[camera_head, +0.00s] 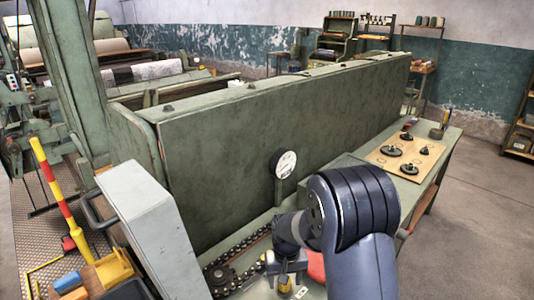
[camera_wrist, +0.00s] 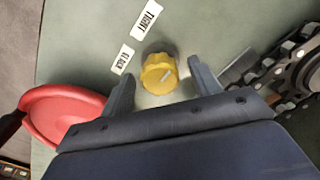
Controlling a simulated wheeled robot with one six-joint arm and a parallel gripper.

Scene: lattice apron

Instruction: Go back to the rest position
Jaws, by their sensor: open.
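My gripper (camera_wrist: 160,70) is open, with one finger on each side of a yellow ribbed knob (camera_wrist: 159,75). Gaps show between the knob and both fingers, and nothing is held. I cannot tell how far above the knob the fingertips are. The knob has a pale pointer mark and sits on a green panel with the labels TIGHT (camera_wrist: 148,17) and SLACK (camera_wrist: 123,60). In the head view my gripper (camera_head: 286,270) points down at the front of the green bench, just above the yellow knob (camera_head: 285,284). My arm hides part of the bench.
A chain and sprocket (camera_wrist: 305,70) lie right of the knob in the wrist view, a red disc (camera_wrist: 65,115) left. A round gauge (camera_head: 285,163) stands behind my arm. A grey box (camera_head: 150,225) stands left. A board with black knobbed discs (camera_head: 402,156) lies at the bench's far end.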

